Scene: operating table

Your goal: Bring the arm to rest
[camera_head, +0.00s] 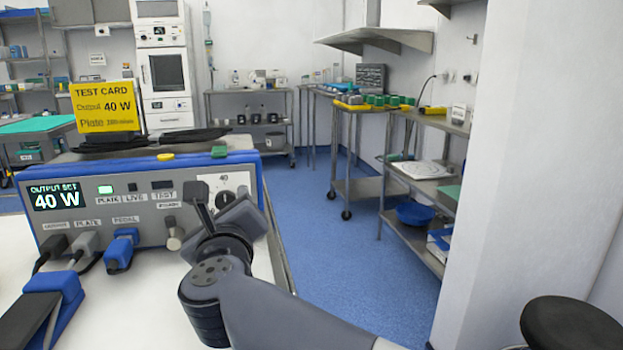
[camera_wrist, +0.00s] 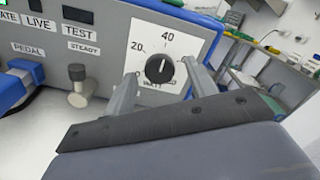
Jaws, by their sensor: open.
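My arm (camera_head: 275,310) reaches in from the lower right in the head view. My gripper (camera_head: 212,197) is at the right end of the front panel of a grey and blue generator unit (camera_head: 138,205). In the wrist view my gripper (camera_wrist: 162,80) is open, with one finger on each side of a black dial knob (camera_wrist: 159,69) on a white scale plate marked 20 and 40. I cannot tell whether the fingers touch the knob or panel. In the head view the gripper hides most of the dial. The unit's display (camera_head: 57,196) reads 40 W.
A yellow test card (camera_head: 105,107) stands on the unit. Plugged connectors (camera_head: 121,249) and a blue and black pedal (camera_head: 42,305) are left of the arm. A metal knob (camera_head: 174,232) sits close beside the gripper. Open blue floor (camera_head: 340,270) lies right; a black stool (camera_head: 570,325) stands lower right.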

